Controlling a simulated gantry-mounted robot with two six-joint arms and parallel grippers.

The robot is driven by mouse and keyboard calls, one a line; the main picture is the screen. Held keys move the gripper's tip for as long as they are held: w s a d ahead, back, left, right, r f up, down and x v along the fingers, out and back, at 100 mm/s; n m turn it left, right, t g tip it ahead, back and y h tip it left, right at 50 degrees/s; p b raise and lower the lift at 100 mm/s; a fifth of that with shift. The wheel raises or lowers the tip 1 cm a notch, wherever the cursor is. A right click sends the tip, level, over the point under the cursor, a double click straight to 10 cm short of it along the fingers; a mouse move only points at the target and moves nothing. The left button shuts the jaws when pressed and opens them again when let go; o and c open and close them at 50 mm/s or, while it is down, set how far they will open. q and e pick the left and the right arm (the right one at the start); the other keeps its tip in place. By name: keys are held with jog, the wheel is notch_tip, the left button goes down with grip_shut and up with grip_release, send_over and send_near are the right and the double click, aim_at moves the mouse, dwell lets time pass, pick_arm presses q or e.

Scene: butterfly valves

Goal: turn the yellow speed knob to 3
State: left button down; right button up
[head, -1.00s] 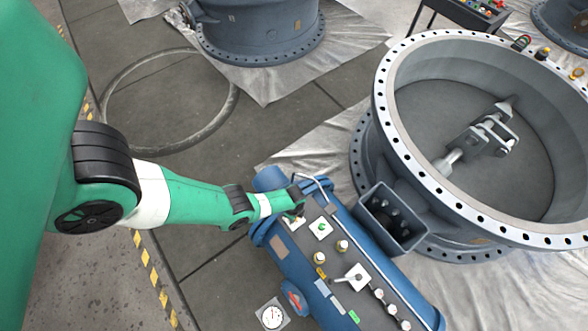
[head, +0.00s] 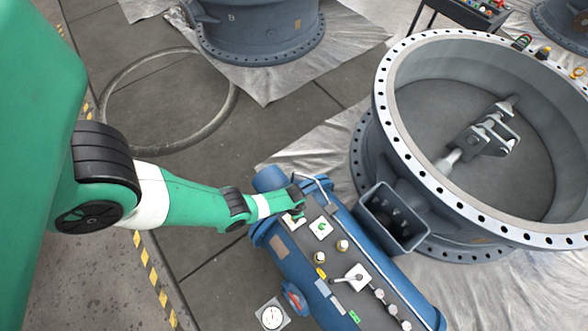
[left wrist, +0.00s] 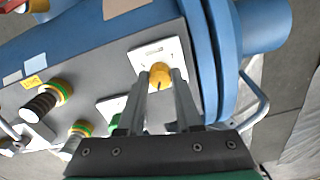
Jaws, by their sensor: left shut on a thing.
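The yellow speed knob (left wrist: 160,74) sits on a white plate (left wrist: 146,56) on the blue actuator's grey panel. A dark pointer mark shows on the knob; I cannot read the scale numbers. My left gripper (left wrist: 160,82) is shut on the knob, one finger on each side. In the head view the left gripper (head: 296,214) is at the upper left end of the panel and hides the knob; part of the white plate (head: 292,222) shows. My right gripper is not in view.
A green knob (head: 322,227) on its own plate is close beside the gripper. A bent pipe (head: 322,185) and the large valve ring (head: 384,95) are to the right.

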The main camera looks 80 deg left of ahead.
pick_arm(q)
jog(key=n, duration=0.5)
jog(key=shift+n, duration=0.3)
dwell(0.4)
jog(key=c, duration=0.6)
grip_release()
notch_tip(320, 180, up, 12)
jog(key=p, duration=1.1)
jog(key=shift+f+p, duration=0.2)
jog(key=shift+p, duration=0.1)
